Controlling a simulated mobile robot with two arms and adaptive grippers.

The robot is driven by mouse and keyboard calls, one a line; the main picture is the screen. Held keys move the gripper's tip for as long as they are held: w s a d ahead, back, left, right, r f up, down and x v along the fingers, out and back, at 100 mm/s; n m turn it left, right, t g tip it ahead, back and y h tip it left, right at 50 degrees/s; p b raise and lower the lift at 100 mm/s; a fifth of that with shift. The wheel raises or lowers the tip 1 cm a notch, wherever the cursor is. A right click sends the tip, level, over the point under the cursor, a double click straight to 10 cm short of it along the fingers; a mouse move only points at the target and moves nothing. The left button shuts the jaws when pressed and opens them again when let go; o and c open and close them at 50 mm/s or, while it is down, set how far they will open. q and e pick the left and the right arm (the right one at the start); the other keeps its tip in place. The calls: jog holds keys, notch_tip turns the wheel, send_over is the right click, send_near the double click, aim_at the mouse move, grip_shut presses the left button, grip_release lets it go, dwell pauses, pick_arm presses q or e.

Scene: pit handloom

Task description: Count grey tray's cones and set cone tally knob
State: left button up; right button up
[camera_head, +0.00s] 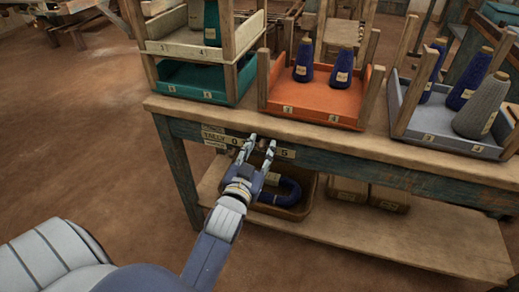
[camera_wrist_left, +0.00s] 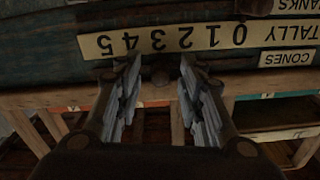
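The grey tray (camera_head: 432,135) stands at the right of the bench top. Three cones show in it: a blue one (camera_head: 433,68), a second blue one (camera_head: 468,92) and a grey one (camera_head: 482,106). The tally strip (camera_wrist_left: 172,39), numbered 0 to 5, is on the bench's front and appears upside down in the left wrist view. A small dark knob (camera_wrist_left: 160,76) shows beside the 3, between my left fingers. My left gripper (camera_head: 255,150) is open at the strip, with a finger on each side of the knob; contact is unclear. My right gripper is out of view.
An orange tray (camera_head: 315,103) with two blue cones stands mid-bench. A green tray (camera_head: 190,82) sits under a cream tray (camera_head: 190,45) at the left. A bin (camera_head: 296,210) holding a dark blue coil is on the lower shelf (camera_head: 400,240).

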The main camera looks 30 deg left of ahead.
pick_arm(q)
jog(key=v, duration=0.7)
jog(key=shift+s, duration=0.3)
jog(key=shift+d, duration=0.1)
dwell(0.4)
